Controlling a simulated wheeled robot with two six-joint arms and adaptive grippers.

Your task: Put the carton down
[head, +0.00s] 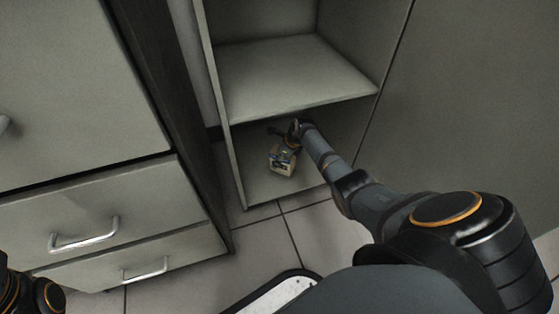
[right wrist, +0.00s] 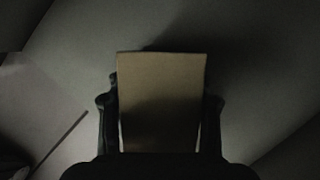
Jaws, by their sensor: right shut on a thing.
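A small box-shaped carton (head: 281,160) with a printed face is inside the lower compartment of the open shelf unit (head: 232,150). My right gripper (head: 288,139) reaches into that compartment and is shut on the carton. In the right wrist view the carton (right wrist: 161,100) is a plain brown face between the two dark fingers of my right gripper (right wrist: 160,110). It is low, close to the compartment floor (head: 262,190); I cannot tell whether it touches. Part of my left arm shows at the lower left edge of the head view, but its gripper is out of the picture.
The middle shelf board (head: 290,75) above my right gripper is empty. The unit's left side panel stands close to the carton. A drawer cabinet (head: 110,215) with metal handles stands at the left. Tiled floor (head: 275,230) lies in front of the unit.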

